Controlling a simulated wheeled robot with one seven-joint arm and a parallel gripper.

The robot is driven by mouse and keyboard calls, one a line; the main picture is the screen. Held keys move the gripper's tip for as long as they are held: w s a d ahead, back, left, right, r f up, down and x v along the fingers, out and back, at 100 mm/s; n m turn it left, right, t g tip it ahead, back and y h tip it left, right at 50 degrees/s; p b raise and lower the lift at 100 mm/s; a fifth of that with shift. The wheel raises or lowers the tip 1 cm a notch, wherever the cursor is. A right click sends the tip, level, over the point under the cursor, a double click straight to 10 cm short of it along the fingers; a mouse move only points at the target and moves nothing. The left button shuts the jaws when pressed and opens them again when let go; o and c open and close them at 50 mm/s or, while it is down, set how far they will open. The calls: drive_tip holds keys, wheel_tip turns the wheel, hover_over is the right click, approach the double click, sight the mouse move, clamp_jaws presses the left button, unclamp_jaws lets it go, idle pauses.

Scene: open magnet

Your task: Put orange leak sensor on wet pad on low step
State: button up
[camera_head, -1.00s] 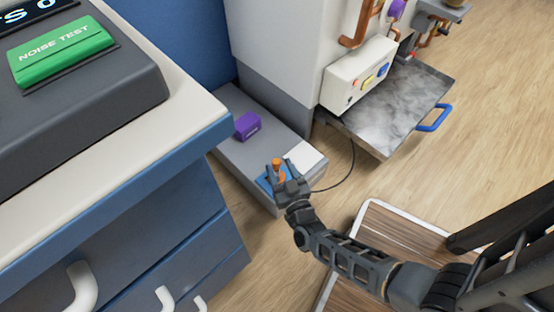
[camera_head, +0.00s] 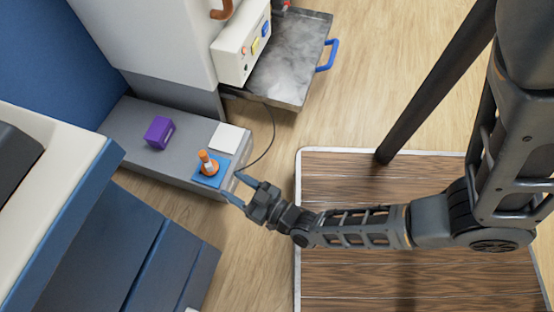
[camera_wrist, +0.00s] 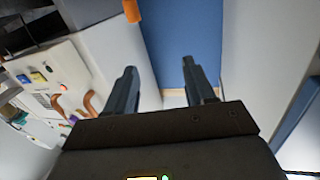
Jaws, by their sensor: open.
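The orange leak sensor (camera_head: 208,161), cone-shaped with a pale band, stands upright on the blue wet pad (camera_head: 211,174) at the near end of the grey low step (camera_head: 188,162). My gripper (camera_head: 236,188) is open and empty, just right of and below the pad in the head view, with its fingers pointing toward the step and clear of the sensor. In the wrist view the two fingers (camera_wrist: 157,82) are spread with nothing between them.
A purple box (camera_head: 159,132) and a white square (camera_head: 226,137) are also on the step. A cable runs beside it to the machine's metal tray (camera_head: 285,68) with a blue handle. A blue cabinet (camera_head: 120,250) stands at left. Wooden floor is open at upper right.

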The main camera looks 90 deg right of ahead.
drive_tip(key=s+a+r+n+y, duration=0.2)
drive_tip(key=s+r+y, duration=0.1)
drive_tip(key=r, duration=0.6)
drive_tip(key=s+a+r+n+y, duration=0.2)
drive_tip(key=s+a+r, duration=0.1)
drive_tip(key=r, duration=0.7)
drive_tip(key=s+a+r+n+y, duration=0.2)
drive_tip(key=s+r, duration=0.3)
drive_tip(key=r, duration=0.5)
drive_tip(key=shift+s+a+g+y, duration=0.2)
drive_tip(key=shift+g+y, duration=0.1)
drive_tip(key=shift+y, duration=0.5)
drive_tip(key=shift+r, duration=0.1)
